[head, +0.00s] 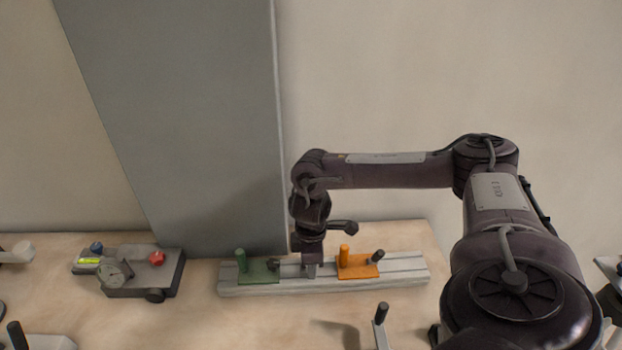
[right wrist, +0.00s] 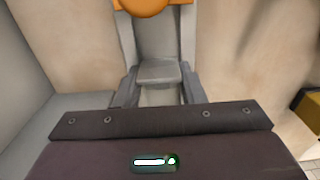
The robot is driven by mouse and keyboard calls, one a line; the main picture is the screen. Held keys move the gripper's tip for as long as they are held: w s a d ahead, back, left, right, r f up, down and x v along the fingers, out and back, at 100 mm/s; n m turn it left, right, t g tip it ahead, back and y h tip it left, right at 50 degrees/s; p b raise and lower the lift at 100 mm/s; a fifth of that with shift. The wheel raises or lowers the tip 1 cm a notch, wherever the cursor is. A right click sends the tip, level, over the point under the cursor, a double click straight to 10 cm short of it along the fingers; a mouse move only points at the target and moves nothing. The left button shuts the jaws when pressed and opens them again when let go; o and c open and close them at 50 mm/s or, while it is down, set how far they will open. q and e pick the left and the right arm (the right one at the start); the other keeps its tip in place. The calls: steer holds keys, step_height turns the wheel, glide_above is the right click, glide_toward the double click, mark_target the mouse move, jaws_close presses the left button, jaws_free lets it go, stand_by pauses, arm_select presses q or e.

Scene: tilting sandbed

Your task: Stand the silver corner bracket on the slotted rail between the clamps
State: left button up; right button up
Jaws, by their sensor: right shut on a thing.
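My right gripper (head: 311,270) points down at the slotted rail (head: 405,265), between the green clamp (head: 258,272) and the orange clamp (head: 357,267). It is shut on the silver corner bracket, which shows as a grey block between the two fingers in the right wrist view (right wrist: 158,72). In the head view the gripper hides most of the bracket. I cannot tell whether the bracket's base touches the rail. The orange clamp also shows at the top of the right wrist view (right wrist: 145,6). My left gripper is not in view.
A grey device (head: 145,275) with a dial and a red knob stands left of the rail. A tall grey panel (head: 190,130) rises behind the rail's left part. A black-tipped post (head: 381,325) stands in front of the rail. Wooden tabletop between device and post is mostly clear.

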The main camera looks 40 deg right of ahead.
steer(key=o, duration=1)
steer(key=shift+f, duration=0.1)
steer(key=shift+r, duration=0.6)
step_height(320, 180, up, 6)
steer(key=shift+f+p, duration=0.25)
steer(key=shift+p, duration=0.05)
step_height(320, 180, up, 6)
steer(key=p, duration=0.4)
steer(key=shift+f, duration=0.15)
steer(key=shift+f, duration=0.1)
